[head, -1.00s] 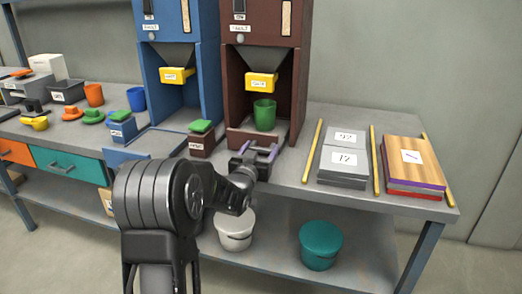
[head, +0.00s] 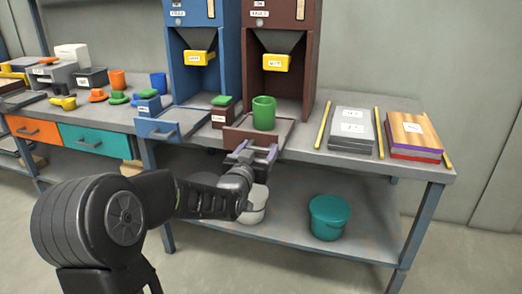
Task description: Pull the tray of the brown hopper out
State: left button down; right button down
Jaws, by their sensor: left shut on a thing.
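The brown hopper (head: 285,12) stands at the back of the bench, with a yellow labelled chute (head: 276,62) above its open bay. Its tray (head: 287,132) is slid out toward me, past the bay, with its brown front near the bench's front edge. A green cup (head: 264,113) stands upright on the tray. My left gripper (head: 256,150) is at the tray's front and shut on its handle; the handle itself is mostly hidden by the fingers. My right gripper is not in view.
A blue hopper (head: 202,14) with its own blue-fronted tray (head: 158,129) is on the left. A brown box with a green lid (head: 222,110) stands close left of the brown tray. Grey plates (head: 351,128) and a yellow rod (head: 323,125) lie right. A teal bucket (head: 329,216) is on the lower shelf.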

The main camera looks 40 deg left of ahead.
pick_arm(q)
jog(key=shift+s+d, duration=0.25)
jog(key=shift+s, duration=0.35)
jog(key=shift+f, duration=0.2)
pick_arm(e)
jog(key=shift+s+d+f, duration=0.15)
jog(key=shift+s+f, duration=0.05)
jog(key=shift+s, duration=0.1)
pick_arm(q)
jog(key=c, duration=0.7)
grip_release()
jog(key=shift+o, duration=1)
jog(key=shift+s+r, duration=0.1)
jog(key=shift+s, duration=0.1)
jog(key=shift+o, duration=1.4)
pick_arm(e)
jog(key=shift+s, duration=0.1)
pick_arm(q)
jog(key=p+v, duration=0.1)
jog(key=v, duration=0.7)
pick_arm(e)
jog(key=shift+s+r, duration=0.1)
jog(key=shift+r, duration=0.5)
